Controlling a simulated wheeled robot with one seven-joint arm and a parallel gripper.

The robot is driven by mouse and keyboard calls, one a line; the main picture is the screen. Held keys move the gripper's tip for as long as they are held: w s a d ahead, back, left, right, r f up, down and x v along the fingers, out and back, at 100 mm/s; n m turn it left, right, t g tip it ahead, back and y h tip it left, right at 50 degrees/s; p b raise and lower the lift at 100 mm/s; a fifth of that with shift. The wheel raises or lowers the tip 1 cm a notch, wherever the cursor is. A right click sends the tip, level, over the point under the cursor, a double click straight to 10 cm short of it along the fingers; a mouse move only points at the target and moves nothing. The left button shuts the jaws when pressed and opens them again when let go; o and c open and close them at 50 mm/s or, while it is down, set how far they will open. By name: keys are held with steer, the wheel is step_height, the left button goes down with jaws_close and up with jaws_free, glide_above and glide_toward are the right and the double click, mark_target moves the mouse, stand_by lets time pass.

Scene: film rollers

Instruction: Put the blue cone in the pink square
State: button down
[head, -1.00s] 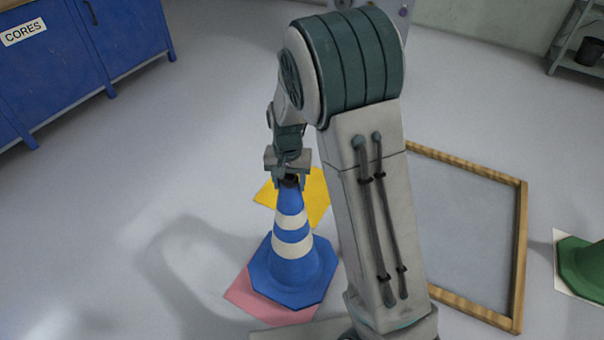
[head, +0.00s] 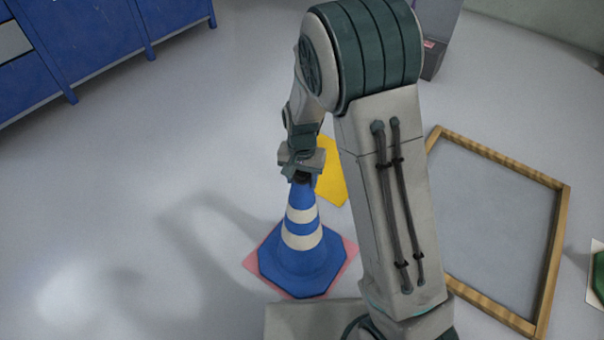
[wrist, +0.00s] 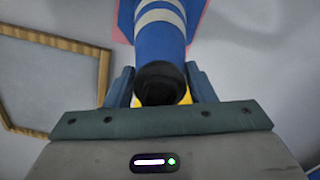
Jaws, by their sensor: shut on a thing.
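The blue cone (head: 303,250) with white bands stands upright in the head view, over the pink square (head: 346,270). Pink shows around several sides of its base; whether the base touches the floor I cannot tell. My gripper (head: 302,178) is shut on the cone's dark top from above. In the wrist view the cone (wrist: 159,38) extends away between the two fingers of my gripper (wrist: 160,85), and a strip of the pink square (wrist: 121,28) shows beside it.
A yellow square (head: 331,172) lies behind the cone, partly hidden by my arm. A wooden frame (head: 503,160) lies on the floor at right. A green object (head: 599,272) on a pale square is at the right edge. Blue cabinets (head: 100,40) stand at back left. Floor at left is clear.

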steer(key=c, duration=0.6)
jaws_free()
step_height(320, 180, up, 12)
steer(key=p, duration=0.4)
steer(key=shift+d+r, duration=0.1)
steer(key=shift+r, duration=0.05)
steer(key=s+d+r+n, duration=0.1)
steer(key=s+d+r, duration=0.2)
steer(key=s, duration=0.3)
steer(key=s+d+r+n, duration=0.1)
steer(key=s+d+r, duration=0.1)
steer(key=s+d, duration=0.4)
steer(key=s+d+r+n+t, duration=0.1)
steer(key=s+d+r, duration=0.2)
steer(key=s, duration=0.3)
steer(key=shift+s+d+r, duration=0.3)
steer(key=shift+s+d, duration=0.05)
steer(key=shift+d, duration=0.35)
